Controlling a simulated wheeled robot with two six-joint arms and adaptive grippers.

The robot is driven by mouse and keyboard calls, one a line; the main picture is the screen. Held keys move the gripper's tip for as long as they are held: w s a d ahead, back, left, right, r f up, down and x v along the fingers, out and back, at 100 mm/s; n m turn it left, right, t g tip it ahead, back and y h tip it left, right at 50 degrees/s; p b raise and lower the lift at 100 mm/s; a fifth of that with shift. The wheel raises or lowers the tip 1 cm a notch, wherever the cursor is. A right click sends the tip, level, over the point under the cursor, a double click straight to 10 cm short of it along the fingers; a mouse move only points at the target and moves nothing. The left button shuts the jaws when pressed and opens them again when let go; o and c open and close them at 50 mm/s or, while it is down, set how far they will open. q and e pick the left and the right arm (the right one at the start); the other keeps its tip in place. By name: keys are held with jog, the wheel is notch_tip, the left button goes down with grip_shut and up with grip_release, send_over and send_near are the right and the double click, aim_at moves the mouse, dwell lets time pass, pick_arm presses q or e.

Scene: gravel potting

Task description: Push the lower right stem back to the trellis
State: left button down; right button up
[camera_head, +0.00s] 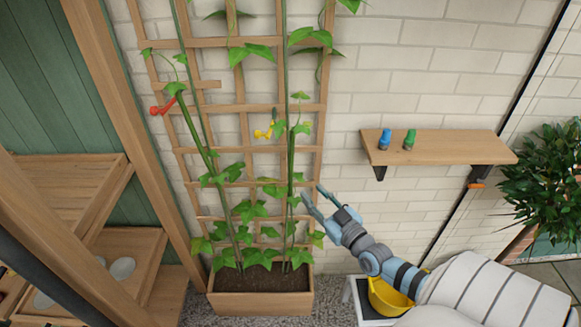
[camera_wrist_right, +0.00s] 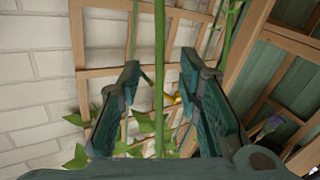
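The wooden trellis (camera_head: 240,105) stands against the white brick wall, behind a planter. The right stem (camera_head: 289,165) rises from the soil along the trellis's right half. Whether its lower part touches the slats, I cannot tell. The left stem (camera_head: 193,130) leans up and left. My right gripper (camera_head: 312,191) is beside the right stem's lower part, at the trellis's right edge. In the right wrist view, the open right gripper (camera_wrist_right: 160,62) has a green stem (camera_wrist_right: 159,75) between its two fingers, with gaps on both sides. My left gripper is not in view.
A red clip (camera_head: 167,106) and a yellow clip (camera_head: 267,132) sit at the trellis. The wooden planter (camera_head: 262,304) stands below. A wall shelf (camera_head: 450,146) holds a blue clip (camera_head: 385,139) and a green clip (camera_head: 409,140). A yellow bucket (camera_head: 388,298) is near my right arm.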

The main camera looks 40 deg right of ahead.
aim_at(291, 174)
jog(key=w+b, duration=0.2)
jog(key=w, duration=0.2)
jog(key=w+f+b, duration=0.1)
jog(key=w+b, duration=0.1)
jog(key=w, duration=0.2)
jog(key=w+d+b, duration=0.1)
jog(key=w+b, duration=0.1)
jog(key=w, duration=0.2)
jog(key=shift+w+d+f, duration=0.1)
jog(key=shift+w+f, duration=0.05)
jog(key=shift+w+b, duration=0.1)
jog(key=shift+b, duration=0.2)
jog(key=shift+r, duration=0.4)
grip_shut()
jog(key=shift+w+d, duration=0.1)
